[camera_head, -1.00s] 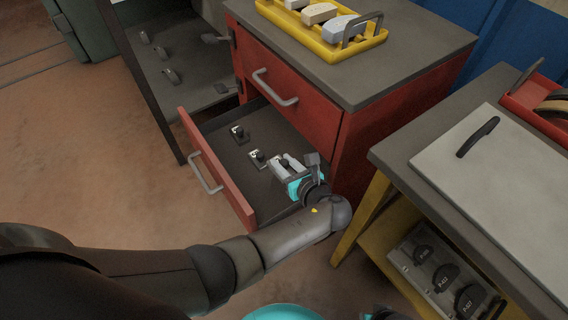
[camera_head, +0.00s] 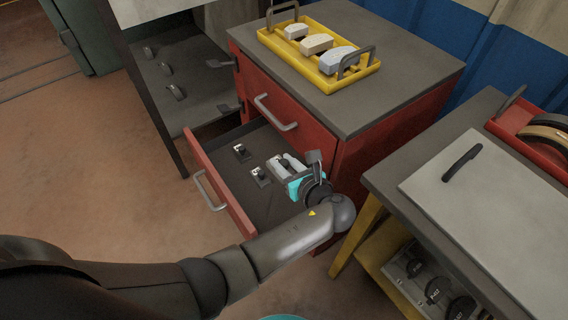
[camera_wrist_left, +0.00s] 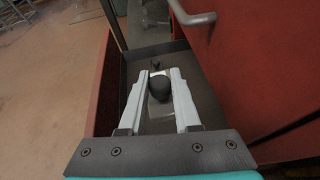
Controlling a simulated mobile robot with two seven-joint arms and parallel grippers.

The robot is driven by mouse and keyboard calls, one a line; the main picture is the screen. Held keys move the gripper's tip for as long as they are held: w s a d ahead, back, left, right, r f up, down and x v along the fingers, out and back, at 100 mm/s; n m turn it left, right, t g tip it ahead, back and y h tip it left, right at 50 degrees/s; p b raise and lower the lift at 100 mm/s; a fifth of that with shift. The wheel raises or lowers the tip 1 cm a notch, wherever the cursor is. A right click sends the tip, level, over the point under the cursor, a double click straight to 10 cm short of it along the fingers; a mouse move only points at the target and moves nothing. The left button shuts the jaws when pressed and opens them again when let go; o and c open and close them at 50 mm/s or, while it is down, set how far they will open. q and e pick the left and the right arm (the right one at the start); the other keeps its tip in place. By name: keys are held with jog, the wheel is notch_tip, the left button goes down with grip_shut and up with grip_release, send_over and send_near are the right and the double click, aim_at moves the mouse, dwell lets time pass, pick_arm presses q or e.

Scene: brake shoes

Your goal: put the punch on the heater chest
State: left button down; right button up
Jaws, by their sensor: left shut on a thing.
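My left gripper (camera_head: 283,163) is over the open drawer (camera_head: 236,197) of the red cabinet. It is shut on a dark, round-topped piece, which I take for the punch (camera_wrist_left: 160,88); in the left wrist view it sits between the two pale fingers. In the head view the fingers largely hide it. Two similar small dark pieces with white labels, one nearer (camera_head: 260,174) and one farther (camera_head: 241,151), stand on the drawer floor. I cannot tell for sure which thing is the heater chest; the red cabinet (camera_head: 300,136) has a clear grey top beside its tray. My right gripper is not in view.
A yellow tray (camera_head: 330,87) with several pale blocks stands on the cabinet top. A bench at right holds a pale panel with a dark handle (camera_head: 462,163) and a red tray (camera_head: 519,131). An open dark cabinet (camera_head: 172,112) stands at left.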

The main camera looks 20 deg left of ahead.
pick_arm(q)
jog(key=s+a+r+m+t+h, duration=0.1)
jog(key=s+r, duration=0.3)
jog(key=r, duration=0.8)
jog(key=s+a+r+m+t+h, duration=0.1)
jog(key=s+r, duration=0.3)
jog(key=r, duration=0.8)
jog(key=shift+m+h, duration=0.6)
jog(key=shift+m, duration=0.1)
jog(key=shift+t, duration=0.3)
